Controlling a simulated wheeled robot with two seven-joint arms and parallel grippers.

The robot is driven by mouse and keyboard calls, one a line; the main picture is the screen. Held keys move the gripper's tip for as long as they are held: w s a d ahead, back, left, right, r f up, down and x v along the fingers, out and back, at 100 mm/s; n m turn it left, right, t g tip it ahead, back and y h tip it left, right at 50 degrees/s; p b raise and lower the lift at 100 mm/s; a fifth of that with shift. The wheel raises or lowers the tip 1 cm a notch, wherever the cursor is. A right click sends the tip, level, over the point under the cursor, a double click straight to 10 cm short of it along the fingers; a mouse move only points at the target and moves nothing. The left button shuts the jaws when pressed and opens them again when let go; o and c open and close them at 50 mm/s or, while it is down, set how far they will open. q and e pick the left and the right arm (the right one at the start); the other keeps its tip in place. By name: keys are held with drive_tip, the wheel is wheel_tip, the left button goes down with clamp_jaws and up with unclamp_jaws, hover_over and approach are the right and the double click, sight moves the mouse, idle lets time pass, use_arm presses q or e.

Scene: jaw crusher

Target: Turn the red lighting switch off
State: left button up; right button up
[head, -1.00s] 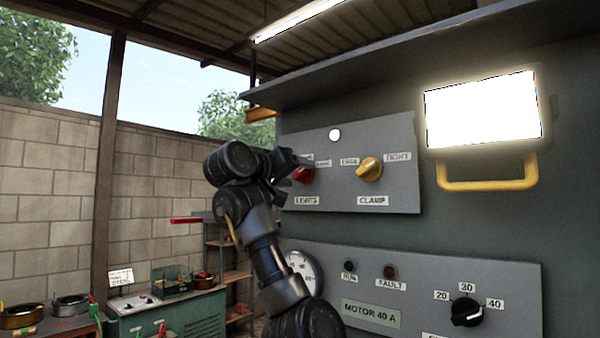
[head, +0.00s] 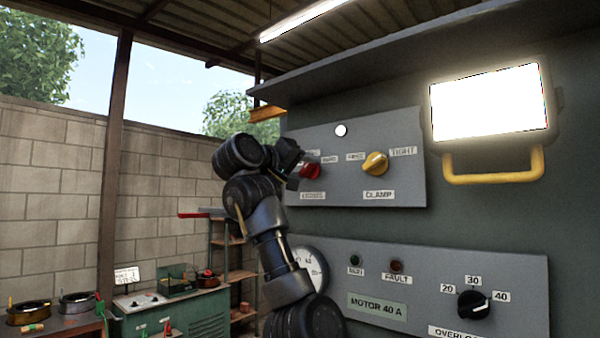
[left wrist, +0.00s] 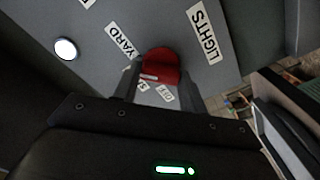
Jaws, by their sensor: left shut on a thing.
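The red lighting switch (head: 311,171) is on the upper grey panel (head: 400,190), above a label that reads LIGHTS in the left wrist view. My left gripper (head: 298,168) is at the switch from the left. In the left wrist view the red knob (left wrist: 161,66) sits between the fingers of my left gripper (left wrist: 152,84), which are shut on it. Labels for YARD and OFF show around the knob; its exact setting is hard to read. My right gripper is in neither view.
A yellow CLAMP knob (head: 376,163) is right of the red switch. A white lamp (head: 341,130) is above them. A lit floodlight (head: 490,103) with a yellow handle hangs right. The lower motor panel (head: 430,290) has a black dial (head: 473,304). A gauge (head: 310,267) is partly behind my arm.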

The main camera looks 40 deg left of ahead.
use_arm(q)
drive_tip(key=n+b, duration=0.2)
drive_tip(key=n, duration=0.3)
drive_tip(key=shift+f+n, duration=0.15)
drive_tip(key=shift+n, duration=0.15)
drive_tip(key=n+b, duration=0.2)
drive_tip(key=n, duration=0.3)
drive_tip(key=n+b, duration=0.2)
drive_tip(key=n, duration=0.3)
drive_tip(key=shift+n, duration=0.4)
drive_tip(key=n+b, duration=0.1)
drive_tip(key=n, duration=0.3)
drive_tip(key=shift+s+n, duration=0.1)
drive_tip(key=shift+n, duration=0.2)
drive_tip(key=shift+b, duration=0.3)
drive_tip(key=o, duration=0.7)
drive_tip(key=shift+o, duration=1.4)
drive_tip(key=shift+w, duration=0.2)
